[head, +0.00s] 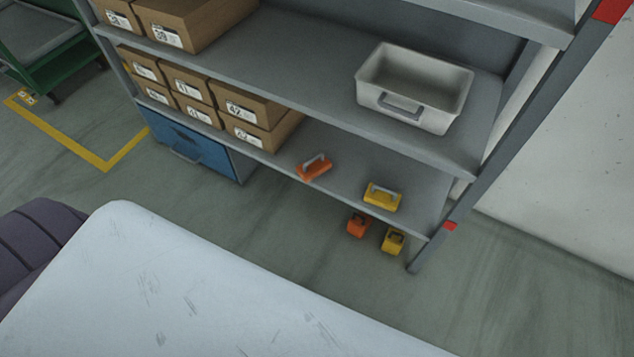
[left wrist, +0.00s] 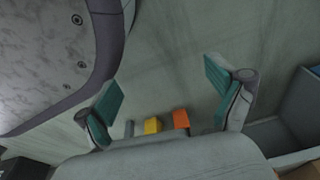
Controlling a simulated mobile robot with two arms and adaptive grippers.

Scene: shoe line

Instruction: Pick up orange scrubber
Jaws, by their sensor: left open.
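An orange scrubber (head: 314,169) with a grey handle lies on the lower shelf, just right of the shoe boxes. A second orange item (head: 357,227) sits lower, beside the shelf's front edge, apparently at floor level. In the left wrist view an orange block (left wrist: 181,119) shows low in the picture beside a yellow block (left wrist: 152,126); I cannot tell which of the orange items it is. My left gripper (left wrist: 172,98) is open, its teal pads wide apart with nothing between them, and the blocks appear beyond it. Neither gripper shows in the head view.
A yellow scrubber (head: 382,197) lies on the lower shelf, with another yellow item (head: 393,242) below. A grey bin (head: 418,120) stands on the shelf above. Shoe boxes (head: 262,107) and a blue container (head: 196,155) are at left. A shelf post (head: 480,166) rises at right.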

